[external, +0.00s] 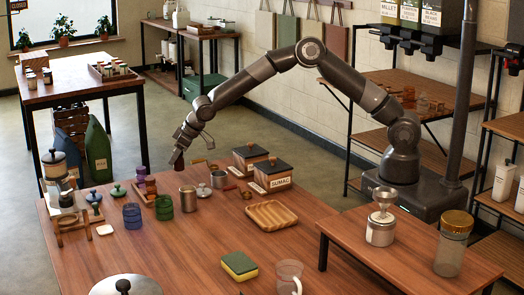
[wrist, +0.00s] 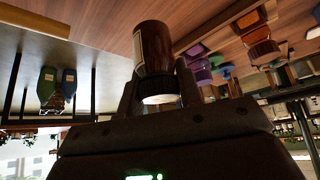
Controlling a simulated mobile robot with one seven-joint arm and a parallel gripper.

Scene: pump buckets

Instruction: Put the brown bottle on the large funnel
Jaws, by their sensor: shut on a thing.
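The brown bottle (wrist: 153,48) has a pale label and a dark cap. My gripper (wrist: 160,84) is shut on it at the cap end, and the body points away from the gripper. In the external view my gripper (external: 184,140) is above the far edge of the wooden table, and the bottle (external: 179,158) hangs below it, small and dark. A metallic funnel (external: 384,195) sits on a silver canister (external: 380,232) on the smaller table at the right, far from my gripper. I cannot tell whether other funnels are among the small items.
Two black-lidded wooden boxes (external: 269,175), a metal can (external: 188,198), green and purple cups (external: 164,207) and a wooden tray (external: 271,214) stand on the main table. A gold-lidded jar (external: 452,246) stands near the funnel. A sponge (external: 239,265) and glass mug (external: 289,277) are nearer the front.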

